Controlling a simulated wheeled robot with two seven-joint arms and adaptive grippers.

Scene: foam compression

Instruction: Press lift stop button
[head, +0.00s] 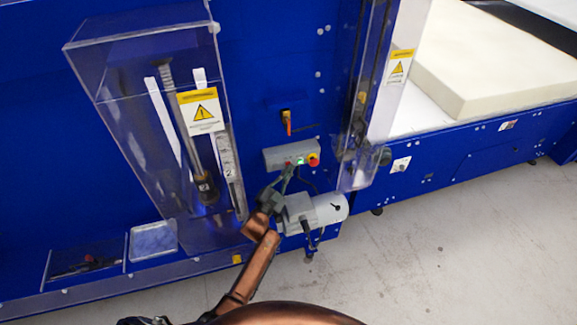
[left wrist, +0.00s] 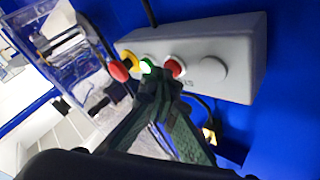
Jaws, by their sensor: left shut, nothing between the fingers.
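A grey control box (head: 278,156) is fixed to the blue machine wall. It also shows in the left wrist view (left wrist: 240,60). It carries a flat grey disc (left wrist: 212,69), a red button (left wrist: 175,66), a lit green button (head: 300,161) and a red mushroom button (left wrist: 119,71) on a yellow base. My left gripper (head: 286,175) is shut and empty, its fingertips just in front of the box. In the left wrist view its tip (left wrist: 160,82) is by the red and green buttons and partly covers them. I cannot tell whether it touches either one.
A grey motor (head: 315,210) juts out below the box, close to my left arm. A clear guard (head: 130,90) stands to the left and another clear guard (head: 365,130) to the right. An orange-handled switch (head: 286,120) sits above the box. Pale foam (head: 480,60) lies at top right.

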